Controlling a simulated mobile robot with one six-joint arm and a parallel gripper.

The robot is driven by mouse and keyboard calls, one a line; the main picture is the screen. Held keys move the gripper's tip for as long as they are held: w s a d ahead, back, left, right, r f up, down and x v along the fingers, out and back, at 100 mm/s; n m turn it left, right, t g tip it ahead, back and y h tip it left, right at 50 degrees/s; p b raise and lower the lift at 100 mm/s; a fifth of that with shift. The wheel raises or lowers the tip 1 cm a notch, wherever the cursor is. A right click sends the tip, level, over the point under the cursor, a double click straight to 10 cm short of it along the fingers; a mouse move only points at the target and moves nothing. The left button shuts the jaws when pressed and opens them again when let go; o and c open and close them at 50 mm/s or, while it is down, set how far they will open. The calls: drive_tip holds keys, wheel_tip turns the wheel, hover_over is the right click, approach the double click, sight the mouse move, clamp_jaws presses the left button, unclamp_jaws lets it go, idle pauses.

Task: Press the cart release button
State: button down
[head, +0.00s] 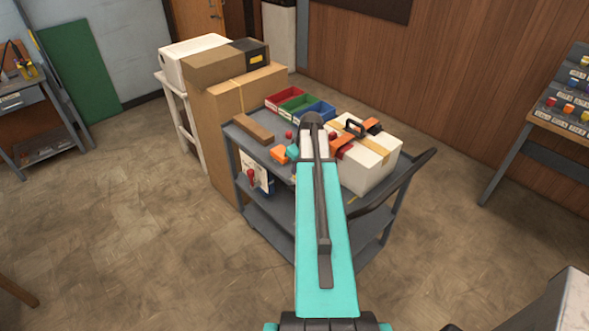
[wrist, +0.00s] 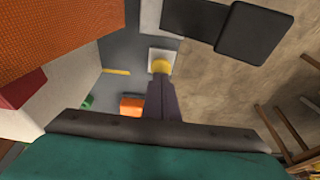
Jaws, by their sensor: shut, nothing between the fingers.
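In the wrist view a round yellow button (wrist: 161,66) sits on a pale square plate at the edge of a grey cart top (wrist: 118,50). My gripper (wrist: 160,84) is shut and empty, and its tips are right at the near side of the button in the picture. They overlap its lower rim, and I cannot tell whether they touch it. In the head view the grey cart (head: 283,212) stands mid-room. My arm covers part of its top there, and neither the button nor my fingertips can be made out.
On the cart are a white box (head: 365,172) with an orange strap, red, green and blue bins (head: 297,104), a brown block (head: 253,128) and small coloured blocks. Tall cardboard boxes (head: 228,150) stand behind left.

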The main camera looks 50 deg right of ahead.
drive_tip(key=shift+f+b, duration=0.7)
drive_tip(key=shift+f, duration=0.1)
drive_tip(key=shift+s+a+f, duration=0.2)
drive_tip(key=shift+s+f, duration=0.05)
drive_tip(key=shift+f, duration=0.1)
drive_tip(key=shift+b, duration=0.3)
drive_tip(key=shift+r, duration=0.1)
wheel_tip(320, 180, up, 5)
drive_tip(key=p, duration=0.2)
drive_tip(key=shift+w+r+p, duration=0.15)
drive_tip(key=shift+r+p, duration=0.05)
drive_tip(key=shift+p, duration=0.1)
drive_tip(key=shift+s+d+r+b, duration=0.1)
drive_tip(key=shift+s+r+b, duration=0.1)
drive_tip(key=shift+r+b, duration=0.25)
drive_tip(key=b+v, duration=0.2)
drive_tip(key=v, duration=0.6)
drive_tip(key=shift+r, duration=0.35)
